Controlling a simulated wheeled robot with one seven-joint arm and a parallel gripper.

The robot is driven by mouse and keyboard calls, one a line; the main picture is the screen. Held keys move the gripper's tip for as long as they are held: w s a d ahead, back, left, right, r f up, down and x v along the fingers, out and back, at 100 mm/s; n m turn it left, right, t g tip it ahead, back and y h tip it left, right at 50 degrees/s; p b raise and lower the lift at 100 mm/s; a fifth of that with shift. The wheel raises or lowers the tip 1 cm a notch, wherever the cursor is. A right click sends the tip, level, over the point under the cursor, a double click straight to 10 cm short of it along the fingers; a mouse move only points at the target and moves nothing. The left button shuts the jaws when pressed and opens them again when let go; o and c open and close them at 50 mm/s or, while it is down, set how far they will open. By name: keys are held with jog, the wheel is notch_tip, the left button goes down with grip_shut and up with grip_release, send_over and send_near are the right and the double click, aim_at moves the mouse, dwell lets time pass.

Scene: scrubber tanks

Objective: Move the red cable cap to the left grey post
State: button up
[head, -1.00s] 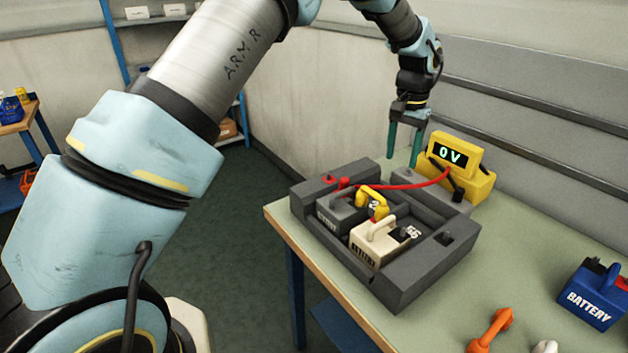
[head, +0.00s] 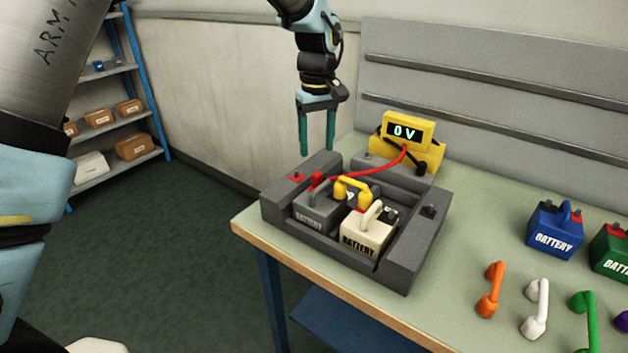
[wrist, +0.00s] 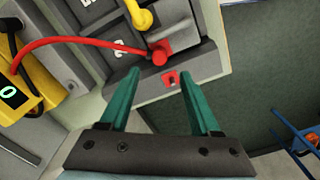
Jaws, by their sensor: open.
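The red cable cap (head: 317,180) is at the back left of the grey battery (head: 316,207) in the dark tray (head: 402,275). It also shows in the wrist view (wrist: 159,54), upright beside the grey battery's top; I cannot tell if it is fully seated on a post. Its red cable runs to the yellow meter (head: 408,130), which reads 0 V. A small post on a red patch (head: 297,177) is on the tray's left rim. My gripper (head: 317,152) is open and empty above the tray's left back, with the cap just beyond its fingertips in the wrist view (wrist: 160,78).
A yellow connector (head: 352,187) bridges towards the white battery (head: 367,234). Another post (head: 428,212) is on the tray's right rim. A blue battery (head: 554,232), a green battery (head: 610,250) and several coloured connectors lie at the right. The table's front edge is close to the tray.

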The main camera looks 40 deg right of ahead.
aim_at(317, 173)
jog(key=shift+f, duration=0.1)
notch_tip(317, 173, down, 9)
jog(key=b, duration=0.5)
jog(key=shift+b, duration=0.3)
dwell(1.2)
grip_shut()
dwell(0.3)
jog(key=shift+r+p, duration=0.25)
jog(key=shift+p, duration=0.15)
dwell(0.7)
jog(key=shift+r+p, duration=1.95)
jog(key=shift+r, duration=0.95)
